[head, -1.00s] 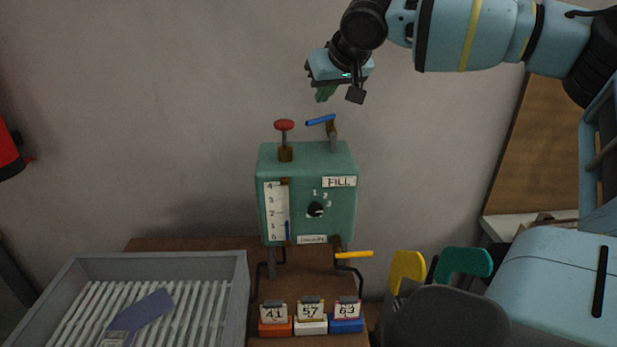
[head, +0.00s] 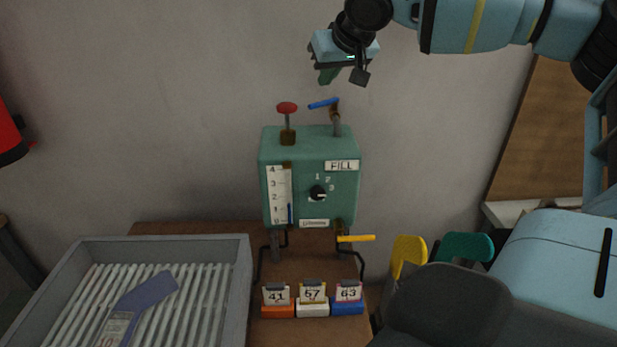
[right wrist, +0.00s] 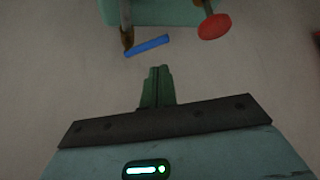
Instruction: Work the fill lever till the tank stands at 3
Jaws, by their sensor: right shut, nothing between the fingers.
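The green tank box (head: 345,208) stands at the back of the brown table, with a FILL label on its front. Its blue-handled lever (head: 323,103) sits on a brown valve on top at the right, the handle pointing left. The white gauge (head: 273,196) is marked 0 to 4; its blue column (head: 290,213) ends between 1 and 2. My right gripper (head: 328,77) is shut and empty, above the blue handle and apart from it. The right wrist view shows its closed green fingers (right wrist: 157,72) and the blue handle (right wrist: 147,46) just beyond. My left gripper is out of view.
A red knob (head: 287,107) stands on the tank's top left. A black dial (head: 318,193) marked 1 to 3 is on its front. A yellow lever (head: 356,238) sits below. Number cards (head: 312,293) and a grey slatted tray (head: 245,290) are in front.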

